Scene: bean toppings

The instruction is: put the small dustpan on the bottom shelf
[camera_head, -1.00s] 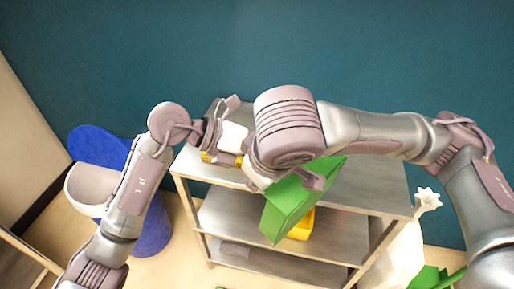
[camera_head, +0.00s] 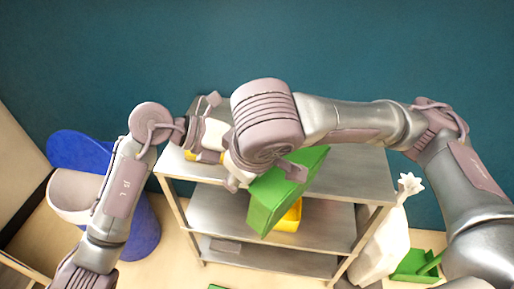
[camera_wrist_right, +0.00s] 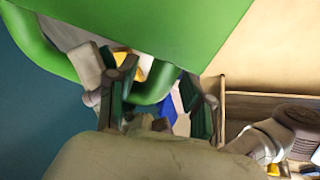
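A green, box-like dustpan (camera_head: 283,195) hangs tilted in front of the metal shelf unit. My right gripper (camera_head: 292,170) is at its upper edge. In the right wrist view the dustpan (camera_wrist_right: 150,25) fills the top, with its loop handle at the fingers of my right gripper (camera_wrist_right: 158,105), which holds it. The bottom shelf (camera_head: 285,260) is below, partly hidden by the shelf above. My left gripper (camera_head: 200,125) is by the left end of the top shelf; my right arm hides part of it, and its opening is unclear.
A yellow object (camera_head: 290,217) lies on the middle shelf, and a grey block (camera_head: 225,245) on the bottom shelf at left. A white object (camera_head: 385,245) and another green dustpan (camera_head: 415,268) are at right.

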